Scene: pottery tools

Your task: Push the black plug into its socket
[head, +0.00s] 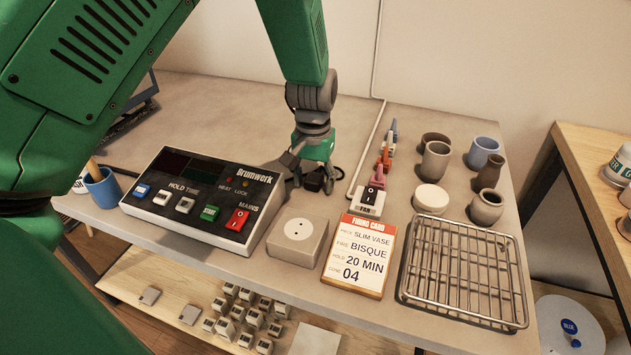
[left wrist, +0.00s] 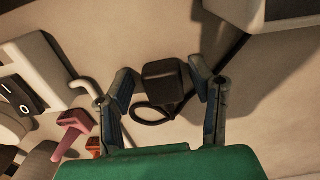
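The black plug (head: 314,183) is on the table to the right of the controller, partly hidden under my left gripper (head: 312,172). In the left wrist view the plug (left wrist: 163,75) is between the two fingertips (left wrist: 160,82), with a narrow gap on each side. The left gripper is open around it and points down. A dark cable loops close to the plug. The socket (head: 298,244) is a light box with two small holes in its top, nearer the table's front edge; nothing is in it. My right gripper is not in view.
The dark Brunwerk controller (head: 205,200) stands left of the socket. A fan switch (head: 369,200), a firing card (head: 356,256) and a wire rack (head: 464,272) are to the right. Several pots (head: 436,162) stand behind the rack. Some table is clear between plug and socket.

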